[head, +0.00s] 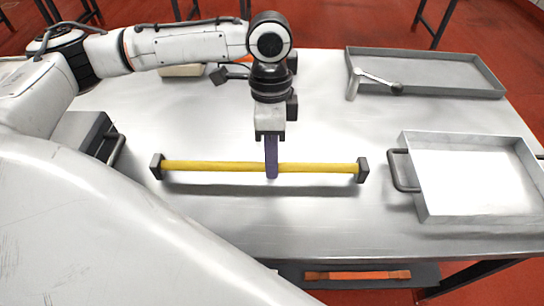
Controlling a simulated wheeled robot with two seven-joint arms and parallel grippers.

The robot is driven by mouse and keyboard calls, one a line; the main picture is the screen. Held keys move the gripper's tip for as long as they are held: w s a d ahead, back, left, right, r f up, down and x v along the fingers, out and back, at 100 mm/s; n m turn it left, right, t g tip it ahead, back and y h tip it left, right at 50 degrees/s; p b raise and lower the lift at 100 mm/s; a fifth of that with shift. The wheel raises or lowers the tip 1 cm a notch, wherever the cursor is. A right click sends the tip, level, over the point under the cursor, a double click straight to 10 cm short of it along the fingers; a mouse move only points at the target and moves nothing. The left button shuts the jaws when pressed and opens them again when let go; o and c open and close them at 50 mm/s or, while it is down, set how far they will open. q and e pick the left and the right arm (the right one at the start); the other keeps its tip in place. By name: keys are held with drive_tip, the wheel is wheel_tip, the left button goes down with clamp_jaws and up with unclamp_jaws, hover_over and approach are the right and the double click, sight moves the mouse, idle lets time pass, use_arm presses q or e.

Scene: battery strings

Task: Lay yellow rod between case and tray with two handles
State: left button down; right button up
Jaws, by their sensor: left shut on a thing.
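The yellow rod (215,166) has dark square end caps and lies level across the middle of the head view. My left gripper (271,168) comes down from above and is shut on the rod near its middle, with a purple finger in front of it. A shadow below the rod suggests it is held a little above the table. A dark grey case (82,130) with a bar handle stands to the left, partly hidden by my body. The tray with handles (424,197) is at the right; only its left handle shows clearly. My right gripper is not in view.
The metal table (335,205) is clear around the rod. A shallow grey tray (440,93) lies at the back right, with a metal lever-like tool (372,78) at its left end. A dark shelf with an orange bar (357,275) shows below the front edge.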

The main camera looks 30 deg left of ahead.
use_arm(q)
drive_tip(key=shift+f, duration=0.55)
drive_tip(key=c, duration=1.6)
unclamp_jaws()
drive_tip(key=shift+o, duration=0.2)
wheel_tip(320, 180, up, 10)
drive_tip(key=w+a+p, duration=0.1)
drive_tip(key=shift+w, duration=0.25)
